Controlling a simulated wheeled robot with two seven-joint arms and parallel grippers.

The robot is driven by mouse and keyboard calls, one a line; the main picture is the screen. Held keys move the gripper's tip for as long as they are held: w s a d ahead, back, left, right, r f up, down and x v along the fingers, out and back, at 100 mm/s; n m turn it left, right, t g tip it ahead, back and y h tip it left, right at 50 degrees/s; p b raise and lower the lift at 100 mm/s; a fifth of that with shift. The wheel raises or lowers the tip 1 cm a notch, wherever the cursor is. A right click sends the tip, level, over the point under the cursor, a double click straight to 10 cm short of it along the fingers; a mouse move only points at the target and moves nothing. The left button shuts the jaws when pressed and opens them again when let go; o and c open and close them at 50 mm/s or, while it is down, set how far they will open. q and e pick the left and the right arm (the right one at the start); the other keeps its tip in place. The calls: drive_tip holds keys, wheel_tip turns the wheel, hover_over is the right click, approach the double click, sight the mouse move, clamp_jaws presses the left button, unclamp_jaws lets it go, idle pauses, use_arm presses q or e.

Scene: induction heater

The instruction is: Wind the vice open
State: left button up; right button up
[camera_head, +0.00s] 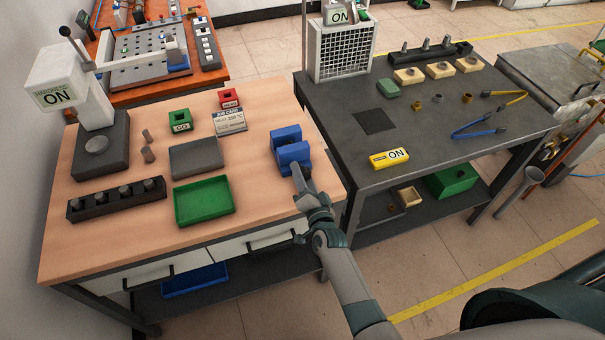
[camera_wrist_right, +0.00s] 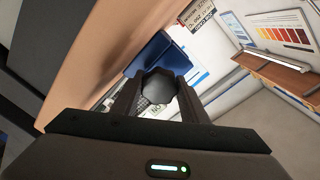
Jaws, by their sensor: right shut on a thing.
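The blue vice (camera_head: 291,153) stands at the right front of the wooden workbench, its two blue blocks close together. I cannot judge the gap between its jaws. My right gripper (camera_head: 299,176) reaches the near side of the vice, with the arm coming in from the lower right. In the right wrist view, the two dark fingers of the gripper (camera_wrist_right: 157,98) are shut around a dark, faceted round handle (camera_wrist_right: 158,86). The blue vice body (camera_wrist_right: 160,54) shows just beyond it. In the head view the gripper hides the handle. My left gripper is in neither view.
Left of the vice are a green tray (camera_head: 204,211), a grey block (camera_head: 196,158) and a job card (camera_head: 230,122). A black rack (camera_head: 117,207) and a white press (camera_head: 75,85) stand further left. A dark table (camera_head: 440,143) stands close on the right.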

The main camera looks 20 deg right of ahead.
drive_tip(key=n, duration=0.4)
drive_tip(key=shift+f+n, duration=0.2)
drive_tip(key=shift+n, duration=0.1)
idle(0.4)
drive_tip(key=o, duration=1)
drive_tip(key=shift+r, duration=0.1)
drive_tip(key=shift+s, duration=0.1)
drive_tip(key=shift+s+a+r+b, duration=0.15)
drive_tip(key=shift+s+b, duration=0.75)
drive_tip(key=shift+s, duration=1.95)
drive_tip(key=shift+s+a+r+b, duration=0.1)
drive_tip(key=shift+s+b, duration=0.75)
drive_tip(key=shift+s, duration=2.05)
drive_tip(key=shift+s+a+r+b, duration=0.15)
drive_tip(key=shift+s+b, duration=0.75)
drive_tip(key=shift+s, duration=1.95)
drive_tip(key=shift+d, duration=0.1)
